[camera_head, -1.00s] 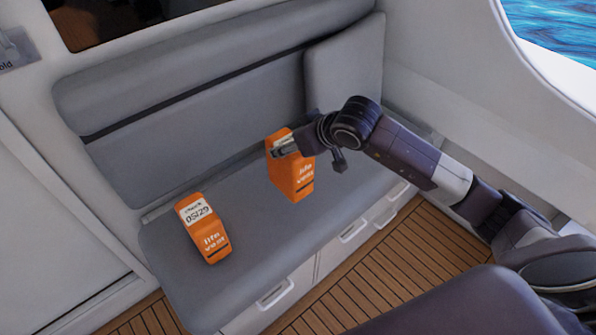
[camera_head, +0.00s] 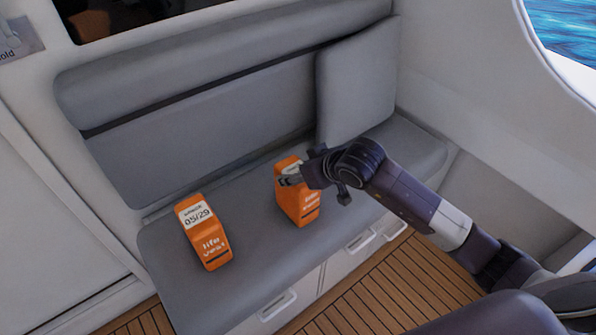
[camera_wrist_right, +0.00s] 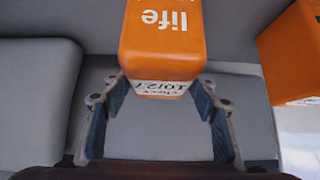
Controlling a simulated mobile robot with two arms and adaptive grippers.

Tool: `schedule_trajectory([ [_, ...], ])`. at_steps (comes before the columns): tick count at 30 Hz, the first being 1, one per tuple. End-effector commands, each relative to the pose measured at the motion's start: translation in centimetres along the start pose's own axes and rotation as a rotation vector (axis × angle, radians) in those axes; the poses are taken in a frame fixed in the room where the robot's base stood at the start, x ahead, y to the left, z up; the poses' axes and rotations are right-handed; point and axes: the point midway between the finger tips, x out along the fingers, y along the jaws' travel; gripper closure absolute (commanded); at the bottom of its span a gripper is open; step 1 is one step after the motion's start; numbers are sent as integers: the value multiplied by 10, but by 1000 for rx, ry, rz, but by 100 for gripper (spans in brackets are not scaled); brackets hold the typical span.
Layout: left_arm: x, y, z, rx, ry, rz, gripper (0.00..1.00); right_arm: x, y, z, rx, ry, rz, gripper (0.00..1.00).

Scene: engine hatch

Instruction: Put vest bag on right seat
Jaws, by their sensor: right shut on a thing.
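An orange vest bag (camera_head: 298,207) with a white label is in my right gripper (camera_head: 290,179), near the middle of the grey bench seat (camera_head: 255,240). The gripper is shut on its upper, labelled end. A second orange vest bag (camera_head: 204,235), labelled 05/29, stands on the left part of the seat, apart from the gripper. It also shows in the wrist view (camera_wrist_right: 292,55). My left gripper is out of view.
A grey backrest (camera_head: 210,110) runs behind the seat, and a separate cushion (camera_head: 355,85) leans at its right end. The seat's right end (camera_head: 405,150) is bare. Drawers (camera_head: 277,305) are below the seat front, above a slatted wooden floor (camera_head: 400,275).

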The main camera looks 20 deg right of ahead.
Motion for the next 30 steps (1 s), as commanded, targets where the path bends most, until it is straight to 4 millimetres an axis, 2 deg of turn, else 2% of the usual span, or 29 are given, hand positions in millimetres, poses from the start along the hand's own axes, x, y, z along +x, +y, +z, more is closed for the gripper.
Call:
schedule_trajectory([
  [3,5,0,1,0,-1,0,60,2,0,0,-2,6,1,100],
  [4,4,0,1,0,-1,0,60,2,0,2,-1,1,0,44],
  [8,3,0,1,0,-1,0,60,2,0,2,0,0,0,30],
  [17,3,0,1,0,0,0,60,1,0,1,0,1,0,29],
  [21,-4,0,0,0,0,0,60,-4,0,-3,0,0,0,29],
  [30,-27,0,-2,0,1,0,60,-66,1,-3,-6,0,3,29],
])
